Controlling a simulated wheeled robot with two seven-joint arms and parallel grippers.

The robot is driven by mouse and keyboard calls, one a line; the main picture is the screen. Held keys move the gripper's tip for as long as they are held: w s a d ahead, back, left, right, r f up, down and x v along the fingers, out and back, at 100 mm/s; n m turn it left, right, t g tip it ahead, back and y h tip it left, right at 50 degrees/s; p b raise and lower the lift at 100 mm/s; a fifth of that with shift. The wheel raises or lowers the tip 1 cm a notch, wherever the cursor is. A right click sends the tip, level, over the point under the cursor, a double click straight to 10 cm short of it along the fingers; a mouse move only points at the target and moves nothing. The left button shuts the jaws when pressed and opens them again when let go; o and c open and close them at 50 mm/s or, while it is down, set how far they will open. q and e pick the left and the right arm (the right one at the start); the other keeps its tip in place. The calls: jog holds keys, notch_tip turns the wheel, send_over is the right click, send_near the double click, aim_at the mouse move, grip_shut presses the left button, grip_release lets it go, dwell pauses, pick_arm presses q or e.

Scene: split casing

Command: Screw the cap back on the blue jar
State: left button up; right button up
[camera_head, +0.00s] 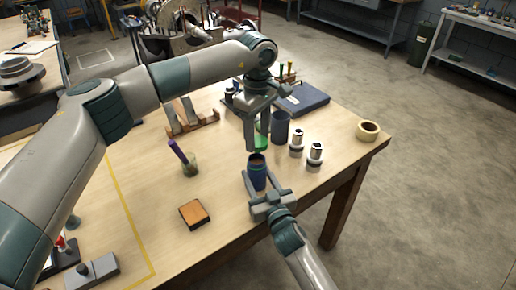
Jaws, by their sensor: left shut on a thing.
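The blue jar (258,176) stands upright on the wooden table, its open brown top facing up. My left gripper (259,143) points down just above and behind the jar. It is shut on a green thing (262,138), which looks like the cap and is partly hidden by the fingers. The green thing appears apart from the jar's mouth. My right gripper (260,182) reaches in from the front, with one finger on each side of the jar. Whether both fingers press on the jar is not clear.
A dark blue cup (280,128) and two metal-and-white cylinders (306,150) stand close on the right. A tape roll (367,131) lies near the right edge.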

aim_at(256, 141)
pick_arm(q)
jog(key=shift+a+f, duration=0.15)
jog(key=shift+f, duration=1.45)
jog(key=shift+f, duration=0.9)
jog(key=shift+f, duration=0.6)
jog(key=m, duration=0.4)
jog(key=shift+m, duration=0.3)
jog(key=m, duration=0.5)
jog(key=shift+m, duration=0.4)
jog(key=m, duration=0.9)
